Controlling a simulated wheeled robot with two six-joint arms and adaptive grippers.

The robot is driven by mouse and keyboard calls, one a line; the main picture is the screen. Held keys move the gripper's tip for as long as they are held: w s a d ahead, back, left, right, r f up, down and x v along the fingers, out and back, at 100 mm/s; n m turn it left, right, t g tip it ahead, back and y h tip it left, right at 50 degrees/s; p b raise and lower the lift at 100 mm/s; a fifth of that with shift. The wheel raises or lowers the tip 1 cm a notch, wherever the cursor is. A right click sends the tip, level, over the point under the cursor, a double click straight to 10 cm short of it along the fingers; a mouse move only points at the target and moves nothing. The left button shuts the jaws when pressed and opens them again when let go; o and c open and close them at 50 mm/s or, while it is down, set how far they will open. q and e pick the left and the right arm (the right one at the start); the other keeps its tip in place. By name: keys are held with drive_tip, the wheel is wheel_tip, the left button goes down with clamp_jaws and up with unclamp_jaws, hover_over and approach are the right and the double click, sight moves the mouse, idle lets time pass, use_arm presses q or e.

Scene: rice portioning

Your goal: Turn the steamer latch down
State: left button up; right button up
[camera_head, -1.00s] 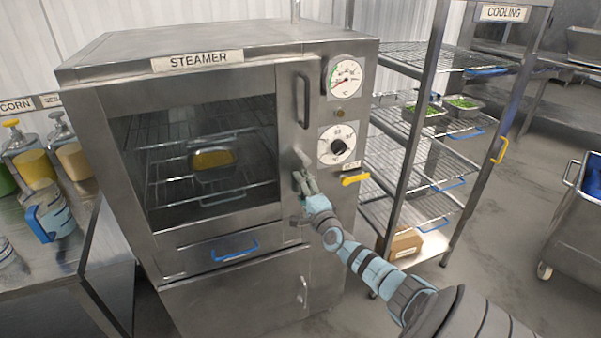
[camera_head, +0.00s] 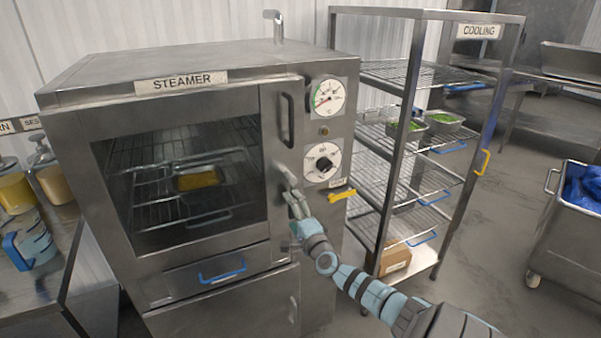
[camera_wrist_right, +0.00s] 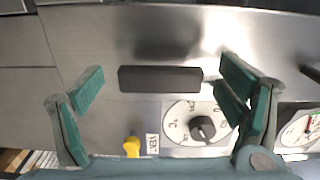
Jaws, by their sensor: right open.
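The steamer (camera_head: 70,120) stands with its windowed door shut. Its latch (camera_head: 286,175) is a grey bar on the door's right side, beside the dial, and appears upright. My right gripper (camera_head: 297,207) is at the latch's lower end in the head view and partly hides it. In the right wrist view, which is turned sideways, the latch (camera_wrist_right: 160,79) is a dark bar between the open green fingers of my right gripper (camera_wrist_right: 158,92). My left gripper is out of view.
A dial (camera_head: 322,163), a gauge (camera_head: 327,97) and a yellow vent lever (camera_head: 342,195) are right of the latch. A door handle (camera_head: 287,120) is above it. The cooling rack (camera_head: 400,130) stands close on the right. A tray of yellow food (camera_head: 200,180) is inside the steamer.

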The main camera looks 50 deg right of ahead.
drive_tip(key=v, duration=1)
